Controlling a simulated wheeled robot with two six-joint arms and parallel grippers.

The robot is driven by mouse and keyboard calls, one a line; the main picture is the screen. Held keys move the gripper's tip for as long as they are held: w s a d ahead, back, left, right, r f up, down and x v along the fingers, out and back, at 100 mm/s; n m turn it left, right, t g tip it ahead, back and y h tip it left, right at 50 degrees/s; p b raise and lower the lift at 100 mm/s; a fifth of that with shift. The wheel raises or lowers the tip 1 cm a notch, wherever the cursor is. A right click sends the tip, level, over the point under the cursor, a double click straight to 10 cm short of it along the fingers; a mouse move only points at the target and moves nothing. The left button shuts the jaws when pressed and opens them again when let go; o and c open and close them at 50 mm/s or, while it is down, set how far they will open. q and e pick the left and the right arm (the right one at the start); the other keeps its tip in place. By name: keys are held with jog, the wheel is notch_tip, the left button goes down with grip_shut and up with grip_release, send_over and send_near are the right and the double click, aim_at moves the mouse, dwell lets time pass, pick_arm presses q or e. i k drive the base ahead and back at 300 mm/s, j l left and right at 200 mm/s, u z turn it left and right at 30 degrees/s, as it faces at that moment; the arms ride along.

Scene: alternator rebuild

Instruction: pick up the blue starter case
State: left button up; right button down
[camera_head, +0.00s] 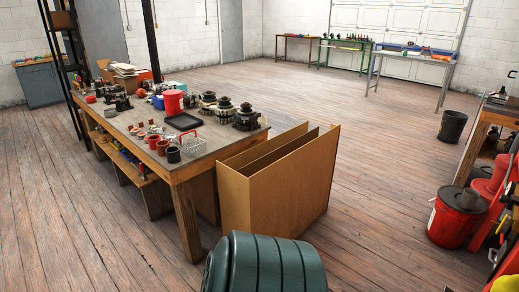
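I cannot clearly make out the blue starter case. A small blue item (158,102) sits on the wooden workbench (212,152), partly behind the red bucket (173,102). A low blue shape (392,47) also lies on the far grey table at the back right. Both are too small to tell whether either is a case. Neither of my grippers is in view.
A tall open cardboard box (290,192) stands at the workbench's right end. A dark green ribbed object (265,265) is close at the bottom. Red buckets (455,217) and a black bin (452,126) stand on the right. The middle floor is clear.

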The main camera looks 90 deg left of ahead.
aim_at(164, 148)
jog(key=u, duration=3.45)
